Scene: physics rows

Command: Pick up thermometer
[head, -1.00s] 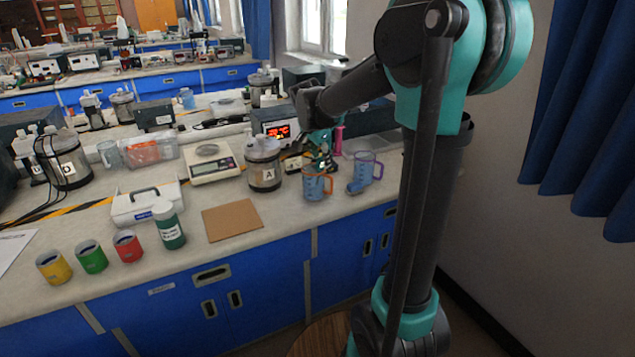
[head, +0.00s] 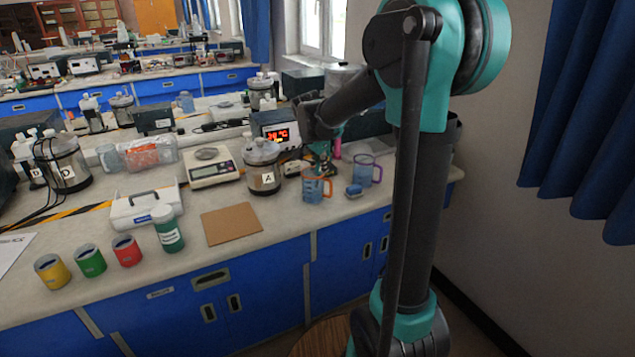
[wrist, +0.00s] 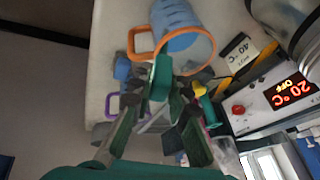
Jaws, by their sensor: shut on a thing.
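My gripper (wrist: 160,95) shows in the wrist view with its dark green fingers drawn in around a small teal piece. I take this piece to be the thermometer (wrist: 160,77), though its shape is hard to make out. In the head view my gripper (head: 321,165) hangs over the counter behind the orange-handled beaker (head: 313,188), and my wrist and fingers hide what it holds. The same beaker (wrist: 176,22) lies just beyond the fingertips in the wrist view.
A purple-handled beaker (head: 364,170) and a small blue block (head: 354,190) stand to the right. A canister marked A (head: 263,170) and a heater with a red display (head: 278,131) stand to the left. A brown board (head: 231,224) lies clear on the counter.

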